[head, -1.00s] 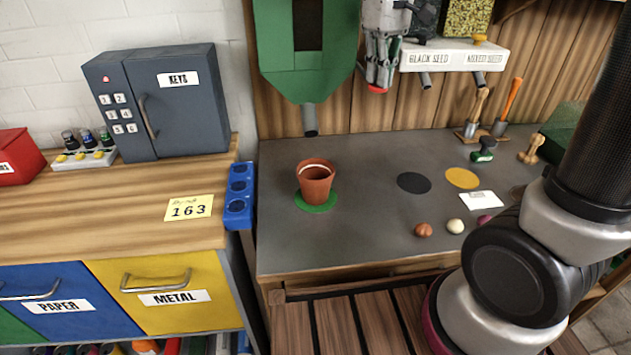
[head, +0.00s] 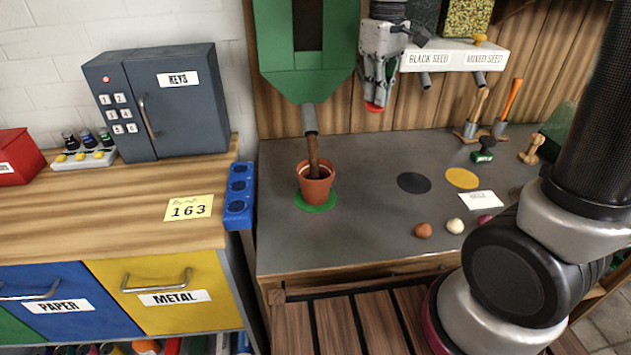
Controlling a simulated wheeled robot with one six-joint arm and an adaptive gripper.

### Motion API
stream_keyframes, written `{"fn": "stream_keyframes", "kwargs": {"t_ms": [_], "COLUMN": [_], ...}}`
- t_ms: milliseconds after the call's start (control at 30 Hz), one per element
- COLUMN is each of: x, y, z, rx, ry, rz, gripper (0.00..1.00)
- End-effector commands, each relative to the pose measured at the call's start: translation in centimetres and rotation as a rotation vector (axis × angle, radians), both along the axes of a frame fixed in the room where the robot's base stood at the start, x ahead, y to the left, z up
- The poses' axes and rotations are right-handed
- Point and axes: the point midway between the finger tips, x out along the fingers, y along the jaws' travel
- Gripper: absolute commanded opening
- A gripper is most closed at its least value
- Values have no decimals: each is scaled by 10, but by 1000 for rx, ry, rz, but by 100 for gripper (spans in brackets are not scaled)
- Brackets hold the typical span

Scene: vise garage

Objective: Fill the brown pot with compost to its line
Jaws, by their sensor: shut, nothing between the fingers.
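The brown pot (head: 316,190) stands upright on a green disc (head: 327,208) on the grey bench. The green compost hopper (head: 304,75) hangs on the wall above it, with a grey spout (head: 309,119). A brown stream of compost (head: 313,152) runs from the spout into the pot. The compost level and the fill line inside cannot be made out clearly. My gripper (head: 375,104) is shut and empty, to the right of the hopper. A red part (head: 374,108) shows at its fingertips; I cannot tell whether they touch it.
A seed dispenser (head: 453,56) with two spouts is right of my gripper. Black (head: 414,183) and yellow (head: 462,178) discs, a white card (head: 480,200) and small balls (head: 423,230) lie on the bench's right. Bench left of the pot is clear.

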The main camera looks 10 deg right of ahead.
Motion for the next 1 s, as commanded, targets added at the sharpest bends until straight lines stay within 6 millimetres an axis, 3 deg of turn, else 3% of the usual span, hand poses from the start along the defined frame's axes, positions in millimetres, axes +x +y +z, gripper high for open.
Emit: {"fn": "stream_keyframes", "kwargs": {"t_ms": [700, 1000], "x": [0, 0], "y": [0, 0], "z": [56, 63], "rx": [1, 0], "ry": [-1, 0], "rz": [0, 0], "gripper": [0, 0]}}
